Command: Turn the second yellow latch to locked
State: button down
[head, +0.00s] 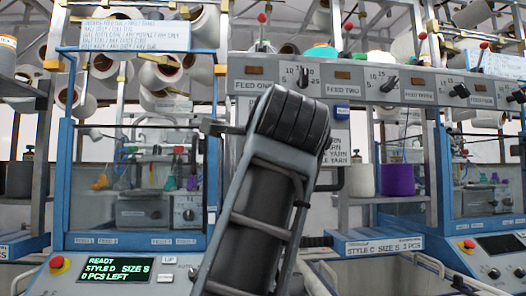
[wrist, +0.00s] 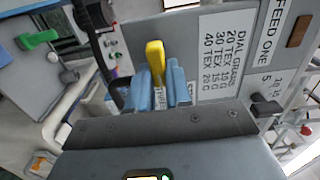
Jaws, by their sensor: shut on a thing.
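In the wrist view a yellow latch handle (wrist: 155,52) stands up between the two blue fingertips of my gripper (wrist: 160,78). The fingers are closed on it, one on each side. A small lettered tag (wrist: 159,98) shows between the fingers, too partly covered to read surely. The latch's lower part and pivot are hidden by the fingers, so its turn position cannot be told. In the head view my own arm covers the middle, and the gripper and this latch are hidden behind it.
A grey panel (wrist: 215,25) marked FEED ONE with a dial-grams label lies close beyond the gripper. A black dial knob (wrist: 266,105) is to its right. Blue-framed knitting machines (head: 68,190) stand at both sides, with red stop buttons (head: 59,264).

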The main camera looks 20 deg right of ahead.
jog(key=shift+f, duration=0.1)
dwell(0.4)
jog(key=c, duration=1.1)
grip_release()
jog(key=shift+o, duration=0.2)
jog(key=b+v, duration=0.1)
jog(key=v, duration=0.6)
jog(key=shift+s, duration=0.35)
jog(key=shift+a, duration=0.1)
